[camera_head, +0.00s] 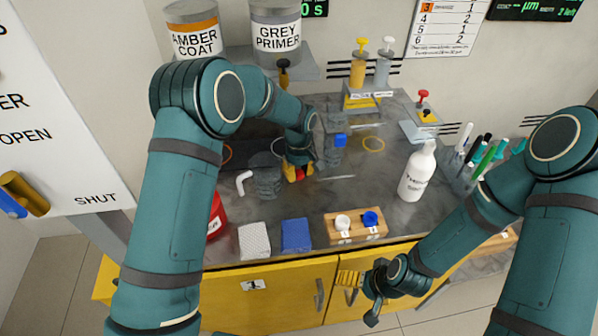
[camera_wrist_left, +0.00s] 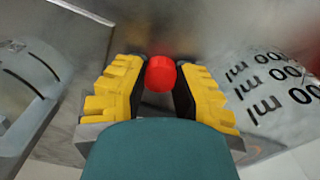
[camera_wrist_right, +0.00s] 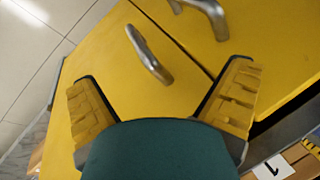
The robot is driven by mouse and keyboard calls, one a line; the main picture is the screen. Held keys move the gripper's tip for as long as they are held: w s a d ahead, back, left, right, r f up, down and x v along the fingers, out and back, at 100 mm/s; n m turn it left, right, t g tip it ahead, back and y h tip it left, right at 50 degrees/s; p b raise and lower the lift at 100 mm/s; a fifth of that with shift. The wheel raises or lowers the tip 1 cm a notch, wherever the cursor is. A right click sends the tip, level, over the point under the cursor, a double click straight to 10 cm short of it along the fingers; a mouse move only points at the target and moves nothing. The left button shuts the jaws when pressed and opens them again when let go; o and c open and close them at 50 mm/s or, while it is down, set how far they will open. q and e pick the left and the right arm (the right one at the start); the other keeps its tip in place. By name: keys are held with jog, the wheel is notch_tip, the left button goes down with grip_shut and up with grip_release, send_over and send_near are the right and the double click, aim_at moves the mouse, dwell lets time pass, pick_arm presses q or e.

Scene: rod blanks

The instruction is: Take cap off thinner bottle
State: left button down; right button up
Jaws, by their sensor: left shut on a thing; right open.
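My left gripper (camera_head: 295,172) is at the back middle of the counter, well left of the bottle. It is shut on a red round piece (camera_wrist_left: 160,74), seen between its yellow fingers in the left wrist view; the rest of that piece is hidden. My right gripper (camera_head: 362,287) is open and empty in front of the yellow cabinet, below the counter edge; the right wrist view shows its spread fingers (camera_wrist_right: 166,100).
A wooden block (camera_head: 343,238) with a white and a blue piece, a blue sponge (camera_head: 296,235) and a white sponge (camera_head: 254,242) line the front edge. Pens (camera_head: 483,158) stand right of the bottle.

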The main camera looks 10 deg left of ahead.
aim_at(299, 172)
pick_arm(q)
jog(key=c, duration=0.9)
grip_release()
jog(key=shift+f, duration=0.1)
jog(key=shift+o, duration=0.2)
jog(key=shift+r, duration=0.25)
notch_tip(299, 172, up, 12)
jog(key=p, duration=0.2)
jog(key=shift+p, duration=0.3)
